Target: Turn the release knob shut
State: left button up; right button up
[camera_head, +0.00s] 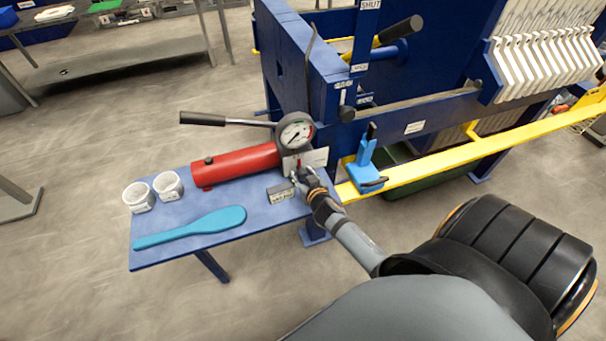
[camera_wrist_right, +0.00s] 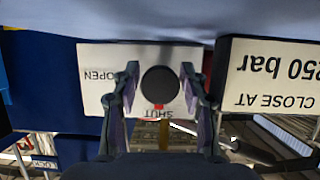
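The release knob (camera_wrist_right: 160,85) is a round black knob in the right wrist view, in front of a white plate (camera_wrist_right: 100,62) with the upside-down words OPEN and SHUT. A small red mark at the knob's lower edge lies right beside the word SHUT. My right gripper (camera_wrist_right: 160,80) has one finger on each side of the knob, with a narrow gap visible on both sides. In the head view my right gripper (camera_head: 301,174) is at the pump's front end, hiding most of the knob. My left gripper is not in view.
The red pump cylinder (camera_head: 236,165), gauge (camera_head: 296,133) and black-handled lever (camera_head: 205,118) stand beside the gripper. The blue shelf (camera_head: 190,242) holds two white cups (camera_head: 168,185) and a teal paddle (camera_head: 195,226). A blue clamp (camera_head: 366,172) and yellow rail (camera_head: 430,170) are at right.

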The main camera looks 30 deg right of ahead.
jog(key=v, duration=1.2)
